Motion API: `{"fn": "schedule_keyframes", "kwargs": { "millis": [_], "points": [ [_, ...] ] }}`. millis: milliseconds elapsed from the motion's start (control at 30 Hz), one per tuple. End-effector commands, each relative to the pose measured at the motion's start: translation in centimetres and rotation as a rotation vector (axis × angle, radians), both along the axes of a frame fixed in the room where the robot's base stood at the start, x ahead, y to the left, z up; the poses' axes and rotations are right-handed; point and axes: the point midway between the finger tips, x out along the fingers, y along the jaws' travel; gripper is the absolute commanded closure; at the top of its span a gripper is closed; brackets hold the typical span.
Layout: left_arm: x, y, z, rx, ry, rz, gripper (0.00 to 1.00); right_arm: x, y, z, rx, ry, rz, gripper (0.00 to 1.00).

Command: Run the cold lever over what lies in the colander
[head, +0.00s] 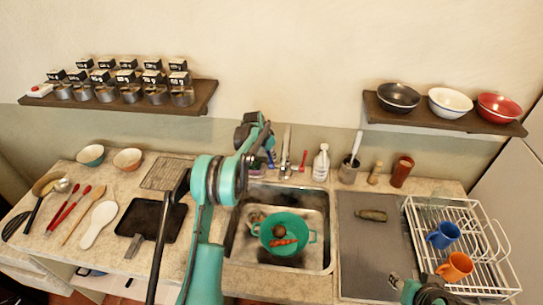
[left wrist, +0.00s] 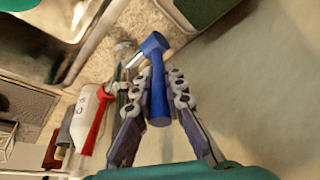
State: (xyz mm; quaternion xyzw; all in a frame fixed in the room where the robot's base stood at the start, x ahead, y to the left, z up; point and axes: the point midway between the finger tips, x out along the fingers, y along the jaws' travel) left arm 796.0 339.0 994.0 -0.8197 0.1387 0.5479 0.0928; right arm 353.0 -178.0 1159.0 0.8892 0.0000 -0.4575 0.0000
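The green colander (head: 312,238) sits in the sink (head: 240,256). It holds an orange carrot (head: 284,243) and a round brown item (head: 278,232). The faucet (head: 286,150) stands behind the sink, with a red lever (head: 303,158) on its right. The blue cold lever (left wrist: 157,85) lies between the fingers of my left gripper (left wrist: 160,88) in the left wrist view. The fingers stand apart on both sides of it, very near it; contact is unclear. In the head view my left gripper (head: 262,150) hides most of that lever. My right gripper (head: 425,292) is at the bottom edge, its fingers unclear.
A white bottle (head: 321,163) and a utensil pot (head: 348,172) stand right of the faucet. A dish rack (head: 470,225) with a blue mug (head: 443,235) and an orange mug (head: 455,267) is at the right. A black pan (head: 150,220) lies left of my left arm.

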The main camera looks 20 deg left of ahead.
Motion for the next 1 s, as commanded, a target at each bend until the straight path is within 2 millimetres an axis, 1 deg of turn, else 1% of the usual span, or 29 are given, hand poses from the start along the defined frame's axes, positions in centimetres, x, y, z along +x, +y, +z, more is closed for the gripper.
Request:
{"fn": "schedule_keyframes", "kwargs": {
  "millis": [267,467,1000],
  "points": [
    [0.0,0.0,0.0,0.001,-0.004,0.0,1.0,0.0,0.0,-0.1,0.0,0.0,0.0,0.6],
    [-0.4,-0.1,-0.2,0.013,-0.05,0.0,1.0,0.0,0.0,-0.9,0.0,0.0,0.0,0.6],
    [-2.7,-0.6,-0.9,0.103,-0.398,0.001,1.0,0.0,0.0,-6.2,0.0,0.0,0.0,0.6]
  ]
}}
